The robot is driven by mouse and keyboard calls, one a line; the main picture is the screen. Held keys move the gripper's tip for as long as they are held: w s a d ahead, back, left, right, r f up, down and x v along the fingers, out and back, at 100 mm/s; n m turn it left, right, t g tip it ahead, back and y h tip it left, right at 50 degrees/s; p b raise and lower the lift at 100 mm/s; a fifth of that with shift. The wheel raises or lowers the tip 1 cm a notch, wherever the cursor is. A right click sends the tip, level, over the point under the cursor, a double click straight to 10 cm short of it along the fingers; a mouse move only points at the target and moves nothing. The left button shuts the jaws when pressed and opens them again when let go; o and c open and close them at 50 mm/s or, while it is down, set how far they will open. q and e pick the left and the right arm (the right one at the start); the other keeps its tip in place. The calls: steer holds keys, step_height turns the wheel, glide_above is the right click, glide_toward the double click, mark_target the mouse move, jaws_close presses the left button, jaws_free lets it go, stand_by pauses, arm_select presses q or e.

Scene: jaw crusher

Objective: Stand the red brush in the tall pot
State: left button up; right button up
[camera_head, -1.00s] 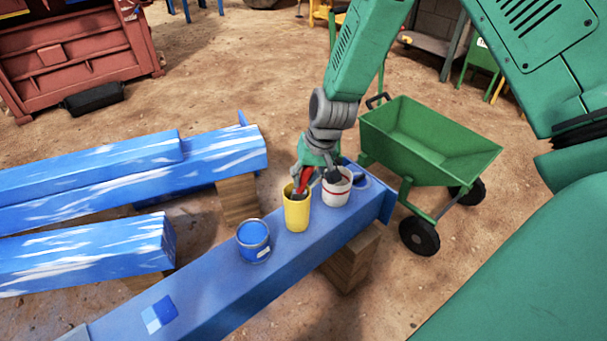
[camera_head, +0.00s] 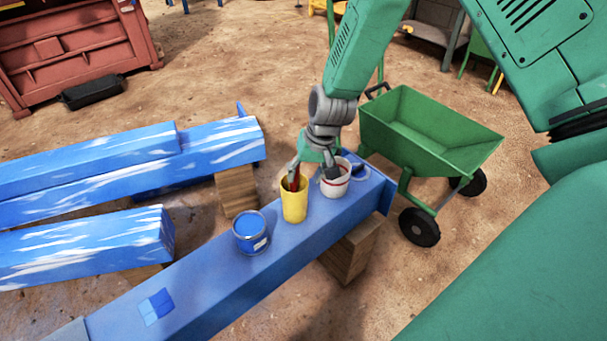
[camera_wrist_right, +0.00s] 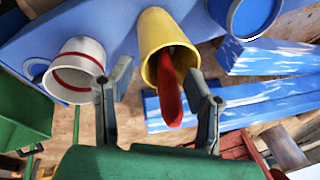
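The yellow tall pot (camera_head: 295,206) stands upright on the blue beam. The red brush (camera_wrist_right: 170,92) is in its mouth, with its red end sticking out and leaning against the rim; its lower end is hidden inside. In the head view only a little red (camera_head: 293,183) shows at the rim. My right gripper (camera_wrist_right: 158,75) is open above the pot, its fingers apart on either side of the brush, with visible gaps to it in the wrist view. One finger is close to the white pot. My left gripper is not in view.
A white pot with a red stripe (camera_head: 335,183) stands just right of the yellow pot. An open blue paint tin (camera_head: 250,236) stands to its left. A green wheelbarrow (camera_head: 430,145) stands behind at right.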

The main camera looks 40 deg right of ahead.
steer(key=v, duration=1.1)
steer(key=shift+r, duration=0.35)
steer(key=shift+s, duration=0.1)
steer(key=s+a+f+n+g+h+p, duration=0.1)
steer(key=s+a+f+n+h+p, duration=0.1)
steer(key=s+f, duration=0.9)
steer(key=s+a+f+n, duration=0.2)
steer(key=s+f, duration=0.2)
steer(key=s, duration=0.3)
steer(key=s+a+f+n, duration=0.1)
steer(key=s+a+f, duration=0.1)
steer(key=s+f, duration=0.2)
steer(key=s, duration=0.3)
steer(key=shift+a+f+n+g+p, duration=0.3)
steer(key=shift+n+g+p, duration=0.1)
